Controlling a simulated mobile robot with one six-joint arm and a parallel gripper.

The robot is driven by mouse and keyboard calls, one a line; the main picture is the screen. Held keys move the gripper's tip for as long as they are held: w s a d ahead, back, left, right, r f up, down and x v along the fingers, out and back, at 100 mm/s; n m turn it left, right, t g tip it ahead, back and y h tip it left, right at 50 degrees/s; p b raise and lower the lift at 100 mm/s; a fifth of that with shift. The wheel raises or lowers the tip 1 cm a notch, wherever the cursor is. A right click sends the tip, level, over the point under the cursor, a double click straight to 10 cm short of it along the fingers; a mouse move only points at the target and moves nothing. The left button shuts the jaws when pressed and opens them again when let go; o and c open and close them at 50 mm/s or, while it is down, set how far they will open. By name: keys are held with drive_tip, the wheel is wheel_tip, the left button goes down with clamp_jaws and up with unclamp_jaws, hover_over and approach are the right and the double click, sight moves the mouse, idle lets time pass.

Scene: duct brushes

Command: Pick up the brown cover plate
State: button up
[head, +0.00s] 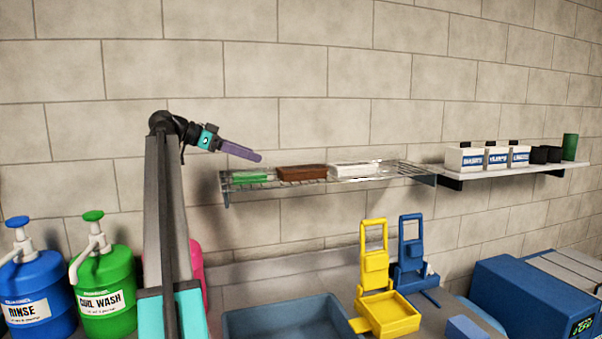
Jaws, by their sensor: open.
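A brown, flat, box-like piece (301,172) lies on the wire shelf (395,178) on the wall. It is the only brown thing I can make out, and I take it as the brown cover plate. It lies between a green piece (252,177) on its left and a white piece (354,168) on its right. My gripper (258,157) is up and to the left of it, with purple fingers pointing right and slightly down. The gripper is open and apart from the brown piece. The fingers are seen side-on, so the gap between them is hidden.
A second shelf (520,171) at right holds labelled white boxes and dark cups. Below stand a blue-grey tray (290,322), yellow (388,308) and blue (411,262) holders, and a blue machine (530,295). Blue (38,290) and green (103,290) pump bottles stand left.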

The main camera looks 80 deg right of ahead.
drive_tip(key=p, duration=0.2)
approach(292, 168)
drive_tip(key=shift+a+x, duration=0.25)
drive_tip(key=shift+x, duration=1)
drive_tip(key=shift+s, duration=0.15)
drive_tip(key=shift+s+d+f+p, duration=0.15)
drive_tip(key=shift+s+d+p, duration=0.1)
drive_tip(key=shift+s+p, duration=0.3)
drive_tip(key=shift+p+x, duration=0.85)
drive_tip(key=shift+x, duration=1.1)
drive_tip(key=shift+f, duration=0.15)
drive_tip(key=shift+w, duration=0.1)
drive_tip(key=shift+c, duration=0.3)
drive_tip(key=c, duration=1.3)
